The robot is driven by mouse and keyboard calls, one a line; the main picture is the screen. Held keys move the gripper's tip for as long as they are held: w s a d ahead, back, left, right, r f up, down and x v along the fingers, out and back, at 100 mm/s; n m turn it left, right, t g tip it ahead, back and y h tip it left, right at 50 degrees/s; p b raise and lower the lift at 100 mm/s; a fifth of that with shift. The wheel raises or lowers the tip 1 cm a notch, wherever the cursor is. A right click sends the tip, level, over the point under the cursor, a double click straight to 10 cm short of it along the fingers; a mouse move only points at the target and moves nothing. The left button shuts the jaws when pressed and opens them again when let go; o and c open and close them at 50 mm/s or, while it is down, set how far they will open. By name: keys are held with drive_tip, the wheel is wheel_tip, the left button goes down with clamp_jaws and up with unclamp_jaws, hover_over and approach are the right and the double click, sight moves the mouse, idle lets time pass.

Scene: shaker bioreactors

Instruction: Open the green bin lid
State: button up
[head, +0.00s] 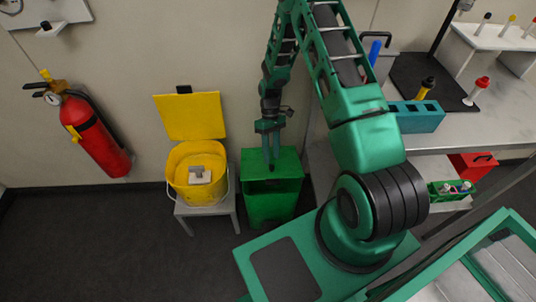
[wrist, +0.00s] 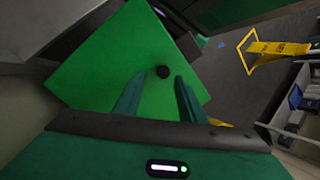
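The green bin (head: 270,205) stands on the floor against the wall, right of the yellow bin. Its flat green lid (head: 289,160) looks shut. In the wrist view the lid (wrist: 110,60) fills much of the picture, with a small round black knob (wrist: 163,72) on it. My gripper (head: 270,166) is over the lid, pointing down. In the wrist view my gripper (wrist: 158,77) is open, its two fingers apart. The knob appears near the gap between the fingertips, closer to the right one. I cannot tell whether the fingers are level with it.
A yellow bin (head: 180,181) with its lid (head: 190,116) raised sits on a small stand at left. A red fire extinguisher (head: 95,130) hangs on the wall. A lab bench (head: 455,128) is at right. A yellow floor sign (wrist: 280,48) shows in the wrist view.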

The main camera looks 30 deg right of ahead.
drive_tip(key=shift+a, duration=0.1)
drive_tip(key=shift+r, duration=0.15)
drive_tip(key=v, duration=0.7)
idle(0.6)
